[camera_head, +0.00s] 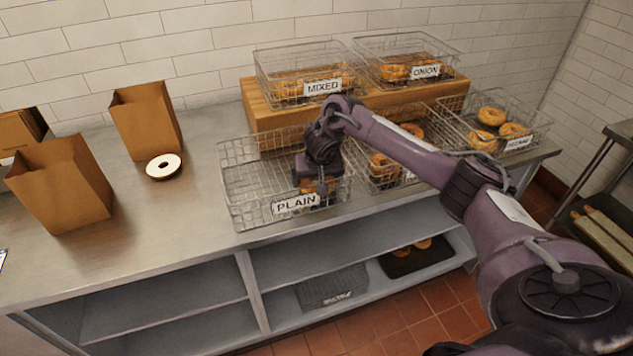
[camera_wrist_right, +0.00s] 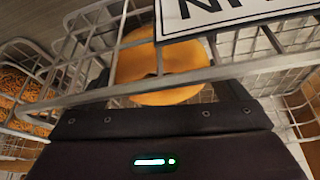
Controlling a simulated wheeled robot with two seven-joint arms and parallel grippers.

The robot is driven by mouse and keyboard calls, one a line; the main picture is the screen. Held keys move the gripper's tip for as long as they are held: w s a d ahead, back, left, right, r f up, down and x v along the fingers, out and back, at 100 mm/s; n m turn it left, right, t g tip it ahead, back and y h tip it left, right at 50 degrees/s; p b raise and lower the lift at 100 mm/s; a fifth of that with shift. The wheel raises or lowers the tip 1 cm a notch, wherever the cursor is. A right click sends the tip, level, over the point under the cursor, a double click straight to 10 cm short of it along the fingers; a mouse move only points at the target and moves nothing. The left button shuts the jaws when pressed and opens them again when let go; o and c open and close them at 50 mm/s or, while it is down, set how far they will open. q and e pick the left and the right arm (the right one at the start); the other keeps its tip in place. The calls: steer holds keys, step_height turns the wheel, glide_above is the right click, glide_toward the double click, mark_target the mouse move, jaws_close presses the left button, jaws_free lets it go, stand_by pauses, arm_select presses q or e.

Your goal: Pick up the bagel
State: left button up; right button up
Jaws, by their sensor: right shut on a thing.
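A golden-brown bagel (camera_head: 318,186) is in the wire basket labelled PLAIN (camera_head: 240,205), close behind its front label. My right gripper (camera_head: 315,180) reaches down into that basket and is shut on the bagel. In the right wrist view the bagel (camera_wrist_right: 160,68) shows between the dark fingers, partly hidden by basket wires and the white label (camera_wrist_right: 225,12). My left gripper is not in view.
Baskets labelled MIXED (camera_head: 268,88) and ONION (camera_head: 440,50) stand on a wooden riser (camera_head: 252,105). Other bagel baskets are at the right. Brown paper bags (camera_head: 62,185) and a white-topped round (camera_head: 163,166) are at the left, with bare counter between.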

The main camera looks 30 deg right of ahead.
step_height(320, 180, up, 5)
steer(key=shift+r, duration=0.1)
step_height(320, 180, up, 14)
steer(key=p, duration=0.8)
